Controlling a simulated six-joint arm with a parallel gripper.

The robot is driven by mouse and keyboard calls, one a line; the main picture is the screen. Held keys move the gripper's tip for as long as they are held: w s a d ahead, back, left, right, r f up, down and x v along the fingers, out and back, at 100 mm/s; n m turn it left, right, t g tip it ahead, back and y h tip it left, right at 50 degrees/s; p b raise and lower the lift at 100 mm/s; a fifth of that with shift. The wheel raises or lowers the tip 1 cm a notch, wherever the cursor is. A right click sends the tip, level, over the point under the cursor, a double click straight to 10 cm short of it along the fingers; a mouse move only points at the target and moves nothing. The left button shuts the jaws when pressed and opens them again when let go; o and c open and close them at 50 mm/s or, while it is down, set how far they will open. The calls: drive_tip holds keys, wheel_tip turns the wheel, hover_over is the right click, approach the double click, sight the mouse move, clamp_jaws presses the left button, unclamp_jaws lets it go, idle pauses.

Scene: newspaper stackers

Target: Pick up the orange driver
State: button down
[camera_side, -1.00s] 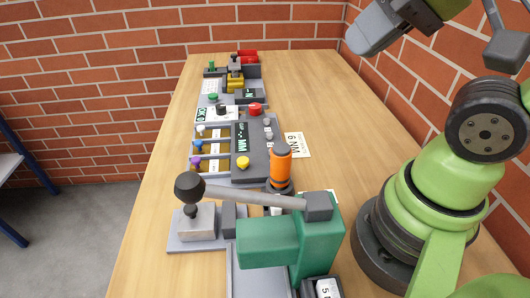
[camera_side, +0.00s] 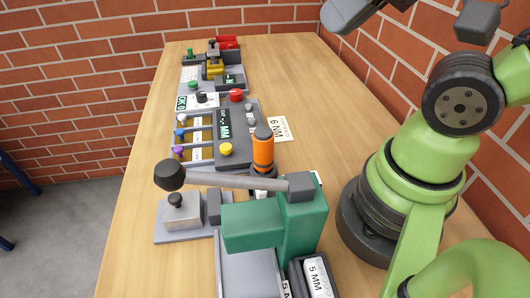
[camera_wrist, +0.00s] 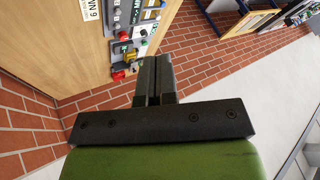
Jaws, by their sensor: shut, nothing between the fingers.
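The orange driver (camera_side: 263,150) stands upright on the bench in the side view, with a dark cap on top and a dark lower part. The lever and the green press hide its foot. My gripper (camera_wrist: 153,62) shows in the wrist view with its two dark fingers together and nothing between them. It points out past the bench edge toward the brick wall and floor. The fingertips are out of the side view, where only my arm shows at the right. The driver does not show in the wrist view.
A green press (camera_side: 275,225) with a long lever stands in front of the driver. Behind it are a grey control box (camera_side: 224,140) with buttons, a "6 NM" card (camera_side: 278,128) and a red bin (camera_side: 228,45). The bench's right side (camera_side: 310,95) is bare.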

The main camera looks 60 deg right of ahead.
drive_tip(key=c, duration=0.6)
unclamp_jaws()
drive_tip(key=shift+o, duration=0.2)
drive_tip(key=m+g+h, duration=0.1)
drive_tip(key=m+g, duration=0.1)
drive_tip(key=g, duration=0.3)
approach(263, 135)
drive_tip(key=shift+w+a+f+m+g+h, duration=0.15)
drive_tip(key=shift+w+f+m+g+h, duration=0.15)
drive_tip(key=shift+f+g, duration=0.25)
drive_tip(key=shift+w+a+f+m+g+h, duration=0.2)
drive_tip(key=shift+w+f+m+g, duration=0.1)
drive_tip(key=shift+w+f+g, duration=0.25)
wheel_tip(263, 135, down, 4)
drive_tip(key=shift+s+f, duration=0.15)
drive_tip(key=shift+f, duration=0.1)
drive_tip(key=shift+w+f, duration=0.15)
drive_tip(key=shift+f, duration=1.35)
drive_tip(key=shift+w+f, duration=0.1)
drive_tip(key=shift+f, duration=1.45)
